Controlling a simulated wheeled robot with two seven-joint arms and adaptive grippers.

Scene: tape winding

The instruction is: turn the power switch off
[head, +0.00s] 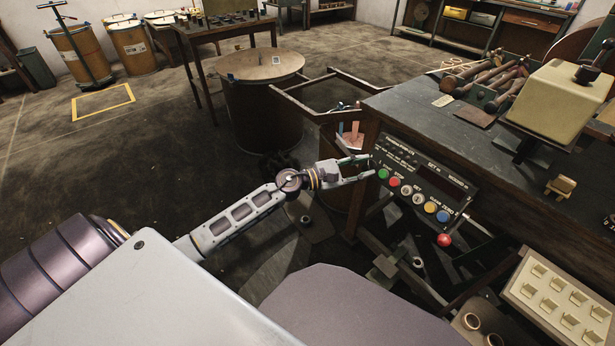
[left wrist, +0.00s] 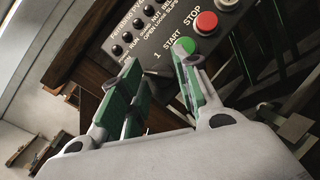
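The dark control panel (head: 402,158) is fixed to the front of the workbench. It carries a row of round controls: a green START button (head: 383,174), a red STOP button (head: 394,181), silver key-like controls (head: 407,190), a yellow one (head: 430,207) and a blue one (head: 442,216). A red knob (head: 444,240) sits below the panel. I cannot tell which control is the power switch. My left gripper (head: 366,166) is open and empty at the panel's left end, near START. In the left wrist view its green-padded fingers (left wrist: 158,88) are apart below the green button (left wrist: 184,46). My right gripper is not in view.
The workbench (head: 440,118) holds hammers (head: 478,75) and a cream machine block (head: 560,100). A cream tray (head: 560,305) stands at the lower right. A round-topped drum (head: 262,105) stands behind my left arm. Open floor lies to the left.

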